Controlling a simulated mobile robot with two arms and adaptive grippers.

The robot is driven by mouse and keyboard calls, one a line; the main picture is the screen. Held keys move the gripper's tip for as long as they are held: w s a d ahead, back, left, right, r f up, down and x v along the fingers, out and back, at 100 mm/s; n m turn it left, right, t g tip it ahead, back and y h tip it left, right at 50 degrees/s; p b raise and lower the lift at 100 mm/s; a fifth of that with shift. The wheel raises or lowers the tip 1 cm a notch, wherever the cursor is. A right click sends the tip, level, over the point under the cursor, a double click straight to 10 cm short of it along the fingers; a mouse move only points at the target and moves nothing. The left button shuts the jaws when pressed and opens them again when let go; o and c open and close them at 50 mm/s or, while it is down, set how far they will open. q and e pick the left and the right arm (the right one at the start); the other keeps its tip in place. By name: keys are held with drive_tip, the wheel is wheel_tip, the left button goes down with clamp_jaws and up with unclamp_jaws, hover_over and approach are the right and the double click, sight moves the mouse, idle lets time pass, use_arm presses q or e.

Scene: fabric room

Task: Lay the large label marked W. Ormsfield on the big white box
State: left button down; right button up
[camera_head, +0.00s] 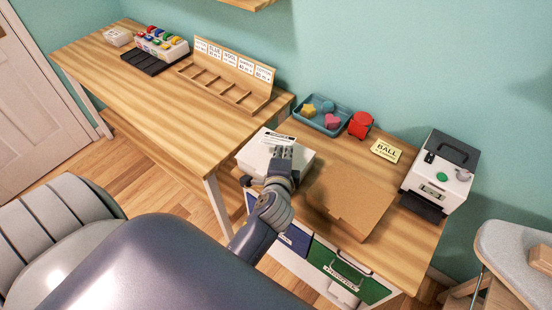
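The big white box (251,153) stands at the left end of the right-hand table, close to the table's corner. My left gripper (283,151) is over the box, its fingers pointing away toward the wall. A white label (279,138) with dark print is at its fingertips, above or on the box top. The print is too small to read. The fingers look shut on the label's near edge. I cannot tell whether the label touches the box. My gripper and forearm hide part of the box. My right gripper is not in view.
Behind are a blue tray (346,112) of shapes, a red object (360,125) and a yellow BALL label (386,151). A printer (440,172) stands right. The left table holds a wooden label rack (235,68).

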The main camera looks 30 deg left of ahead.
use_arm(q)
wheel_tip(320, 180, down, 3)
drive_tip(key=shift+r+b, duration=0.1)
drive_tip(key=shift+b, duration=0.7)
drive_tip(key=shift+f+b, duration=0.35)
drive_tip(key=shift+f, duration=0.25)
drive_tip(key=c, duration=2)
unclamp_jaws()
drive_tip(key=shift+o, duration=0.2)
drive_tip(key=shift+r, duration=0.1)
